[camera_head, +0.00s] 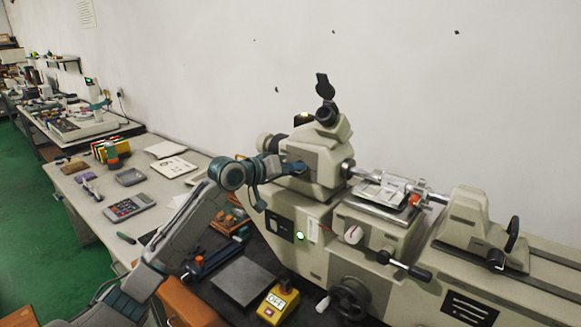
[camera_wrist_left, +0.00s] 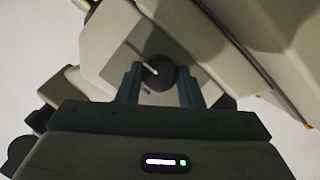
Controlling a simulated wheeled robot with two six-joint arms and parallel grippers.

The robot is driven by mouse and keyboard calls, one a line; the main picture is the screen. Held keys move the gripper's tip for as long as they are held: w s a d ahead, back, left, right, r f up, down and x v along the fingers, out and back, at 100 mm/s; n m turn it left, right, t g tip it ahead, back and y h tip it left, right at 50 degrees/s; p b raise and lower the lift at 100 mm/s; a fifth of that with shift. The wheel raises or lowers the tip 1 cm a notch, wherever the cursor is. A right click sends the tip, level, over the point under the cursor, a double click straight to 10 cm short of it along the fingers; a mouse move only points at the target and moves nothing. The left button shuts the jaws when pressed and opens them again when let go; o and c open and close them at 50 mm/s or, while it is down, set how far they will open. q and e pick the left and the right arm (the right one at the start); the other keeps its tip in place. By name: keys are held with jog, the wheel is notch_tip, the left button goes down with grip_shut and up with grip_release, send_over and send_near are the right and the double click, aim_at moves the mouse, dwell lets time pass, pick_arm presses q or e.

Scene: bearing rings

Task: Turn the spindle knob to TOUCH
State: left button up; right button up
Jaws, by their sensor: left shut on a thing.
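The spindle knob (camera_wrist_left: 157,74) is a dark round knob with a white pointer line, on a pale face of the machine. In the left wrist view it sits between the two fingers of my left gripper (camera_wrist_left: 160,84), which is shut on it. The white line slants up and to the left. In the head view my left gripper (camera_head: 294,167) reaches the upper left part of the beige measuring machine (camera_head: 318,160), and the knob is hidden there. No TOUCH label is legible. My right gripper is not in view.
A white-faced knob (camera_head: 353,235), a green-lit button (camera_head: 300,236) and a dark handwheel (camera_head: 349,298) are on the machine's front. A yellow box marked OFF (camera_head: 279,302) stands on the dark mat before it. A calculator (camera_head: 130,207) lies on the bench at left.

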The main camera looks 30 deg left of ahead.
pick_arm(q)
jog(key=shift+r+m, duration=0.1)
jog(key=shift+m, duration=0.2)
dwell(0.4)
jog(key=o, duration=0.7)
jog(key=shift+w, duration=0.1)
jog(key=shift+s+a, duration=0.1)
jog(key=shift+s, duration=0.2)
jog(key=b+v, duration=0.7)
jog(key=v, duration=0.3)
